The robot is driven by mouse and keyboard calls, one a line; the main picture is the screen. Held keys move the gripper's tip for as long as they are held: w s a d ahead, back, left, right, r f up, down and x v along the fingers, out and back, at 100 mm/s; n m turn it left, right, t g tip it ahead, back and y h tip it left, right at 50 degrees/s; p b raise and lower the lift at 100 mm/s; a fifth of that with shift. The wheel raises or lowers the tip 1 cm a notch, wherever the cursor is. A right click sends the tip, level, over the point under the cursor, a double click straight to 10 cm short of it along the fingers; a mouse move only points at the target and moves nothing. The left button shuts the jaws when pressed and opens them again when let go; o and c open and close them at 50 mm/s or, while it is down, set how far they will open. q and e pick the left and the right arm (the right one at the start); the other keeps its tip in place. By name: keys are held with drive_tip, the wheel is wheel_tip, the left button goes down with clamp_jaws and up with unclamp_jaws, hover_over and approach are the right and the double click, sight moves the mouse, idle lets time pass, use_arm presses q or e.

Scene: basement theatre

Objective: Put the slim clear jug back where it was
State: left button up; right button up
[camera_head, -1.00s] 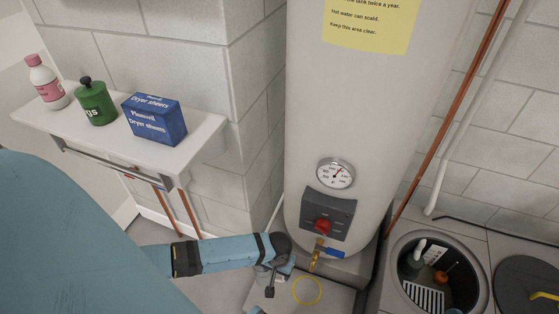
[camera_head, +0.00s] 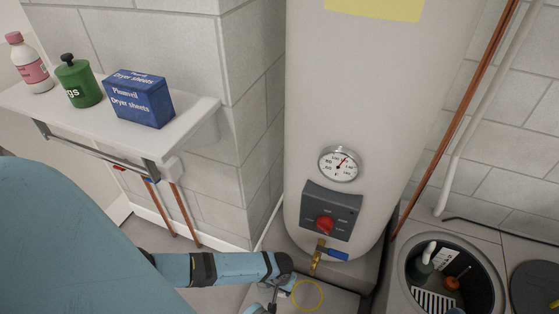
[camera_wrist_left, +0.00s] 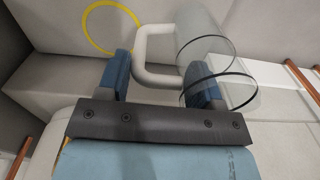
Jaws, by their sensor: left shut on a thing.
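My left gripper (camera_head: 276,286) is low in the head view, just left of a yellow ring (camera_head: 307,295) on a grey slab in front of the water heater. In the left wrist view my left gripper (camera_wrist_left: 160,72) is shut on the pale loop handle (camera_wrist_left: 150,50) of the slim clear jug (camera_wrist_left: 222,75). The jug's see-through body with a dark rim lies to the right of the fingers. The yellow ring (camera_wrist_left: 85,30) shows at upper left there, apart from the jug. In the head view the jug is hard to make out beside the gripper. My right gripper is out of view.
The white water heater (camera_head: 345,110) has a gauge, a red knob and a brass tap with a blue lever (camera_head: 332,254) close above the ring. A shelf (camera_head: 200,118) at left holds a bottle, a green canister and a blue box. An open round bin (camera_head: 480,255) stands at right.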

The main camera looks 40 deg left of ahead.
sight(279, 296)
use_arm(q)
wheel_tip(279, 296, down, 4)
drive_tip(key=shift+b, duration=1.1)
drive_tip(key=shift+f, duration=0.2)
drive_tip(key=shift+r, duration=0.15)
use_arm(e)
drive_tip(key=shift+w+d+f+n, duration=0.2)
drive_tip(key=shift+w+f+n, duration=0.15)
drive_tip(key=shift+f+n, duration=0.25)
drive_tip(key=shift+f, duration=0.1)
use_arm(q)
drive_tip(key=o, duration=1.4)
drive_tip(key=shift+o, duration=0.2)
